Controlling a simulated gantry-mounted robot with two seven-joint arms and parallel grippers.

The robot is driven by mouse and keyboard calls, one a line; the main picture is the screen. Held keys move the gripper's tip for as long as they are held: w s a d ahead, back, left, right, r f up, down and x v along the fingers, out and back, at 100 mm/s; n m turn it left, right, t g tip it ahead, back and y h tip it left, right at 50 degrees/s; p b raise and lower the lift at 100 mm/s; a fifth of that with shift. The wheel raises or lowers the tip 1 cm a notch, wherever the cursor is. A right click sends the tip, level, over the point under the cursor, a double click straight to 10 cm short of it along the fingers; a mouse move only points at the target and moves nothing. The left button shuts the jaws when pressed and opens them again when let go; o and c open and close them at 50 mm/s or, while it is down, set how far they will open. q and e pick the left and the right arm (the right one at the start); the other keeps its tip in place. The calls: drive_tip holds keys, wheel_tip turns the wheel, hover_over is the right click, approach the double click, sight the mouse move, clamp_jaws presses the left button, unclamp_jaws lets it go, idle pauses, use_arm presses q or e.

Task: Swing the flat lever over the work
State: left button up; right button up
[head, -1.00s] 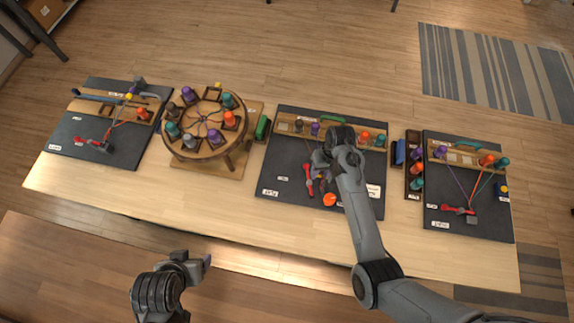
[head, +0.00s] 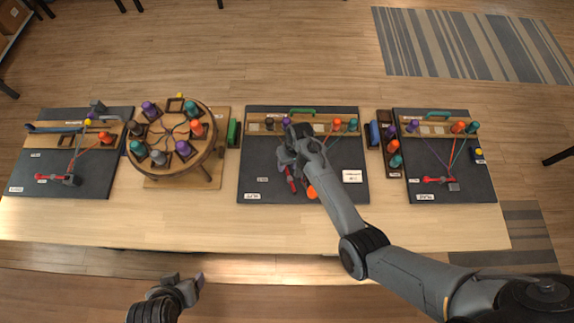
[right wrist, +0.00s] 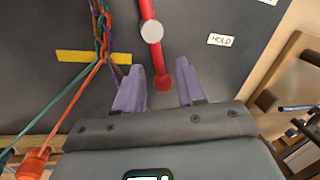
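The flat lever is a red bar (right wrist: 147,12) on the dark middle board. In the right wrist view it runs down from the top past a pale round disc (right wrist: 152,32) to a red knob (right wrist: 163,80). My right gripper (right wrist: 158,90) is open, its purple-grey fingers apart on either side of the knob end. No grip on it shows. In the head view my right gripper (head: 288,158) is over the middle board and partly hides the red lever (head: 291,183). Braided cords (right wrist: 102,35) lie left of the lever. My left gripper (head: 190,287) is off the table's front edge.
An orange bobbin (right wrist: 32,163) hangs on cords at lower left in the wrist view. The round stand (head: 205,165) with several bobbins is left of the middle board. A bobbin rack (head: 395,172) and another board (head: 460,190) are to the right.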

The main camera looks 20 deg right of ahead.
drive_tip(key=shift+a+f, duration=0.1)
drive_tip(key=shift+f, duration=0.35)
clamp_jaws()
